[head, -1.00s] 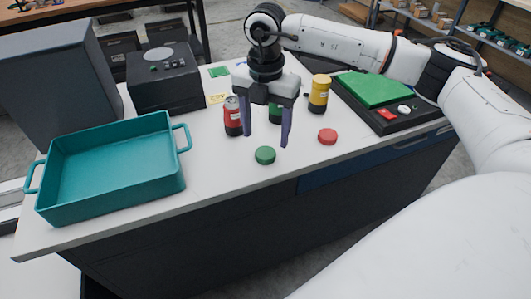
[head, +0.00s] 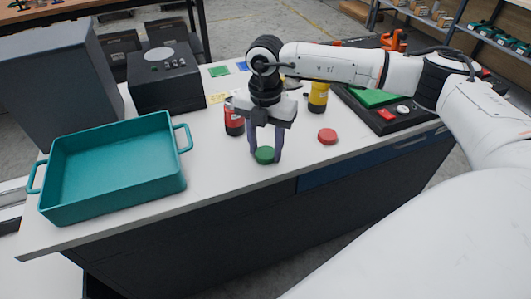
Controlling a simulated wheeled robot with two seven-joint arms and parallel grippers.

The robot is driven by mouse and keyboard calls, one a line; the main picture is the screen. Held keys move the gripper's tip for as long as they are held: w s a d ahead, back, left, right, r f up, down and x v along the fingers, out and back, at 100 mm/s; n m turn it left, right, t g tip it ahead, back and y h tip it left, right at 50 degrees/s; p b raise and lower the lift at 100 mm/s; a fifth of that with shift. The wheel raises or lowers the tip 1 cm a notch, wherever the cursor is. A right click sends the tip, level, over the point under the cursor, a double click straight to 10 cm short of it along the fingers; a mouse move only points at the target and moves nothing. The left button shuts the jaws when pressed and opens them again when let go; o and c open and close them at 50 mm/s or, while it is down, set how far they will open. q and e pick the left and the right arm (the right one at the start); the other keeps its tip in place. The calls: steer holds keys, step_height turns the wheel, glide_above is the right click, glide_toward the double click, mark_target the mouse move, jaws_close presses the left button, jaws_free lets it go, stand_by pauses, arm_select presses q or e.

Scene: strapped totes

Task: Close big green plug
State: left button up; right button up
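A round green plug (head: 264,155) lies on the white table near its front edge in the head view. My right gripper (head: 265,158) points down over it, with one finger against each side, and appears shut on it. The plug still seems to rest at table height. A green container that stood behind the gripper is now hidden by the gripper. A red container (head: 233,120) stands just left of the gripper, and a yellow one (head: 318,97) stands behind to the right. A red plug (head: 327,136) lies to the right. My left gripper is not in view.
A teal tote (head: 115,185) with side handles fills the table's left part. A black box with dials (head: 165,85) stands behind it. A black panel with a green plate (head: 375,98) is at the right, partly behind my arm. Clear table lies right of the red plug.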

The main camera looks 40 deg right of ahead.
mark_target(263, 157)
steer(key=c, duration=0.4)
steer(key=shift+o, duration=0.2)
step_height(263, 157, up, 10)
steer(key=shift+b, duration=0.45)
steer(key=s+a+f+m, duration=0.1)
steer(key=s+a+m, duration=0.4)
steer(key=m, duration=0.7)
steer(key=s+a+f+m, duration=0.2)
steer(key=s+a+m, duration=0.3)
steer(key=m, duration=0.7)
steer(key=shift+s+f, duration=0.25)
steer(key=shift+s, duration=0.6)
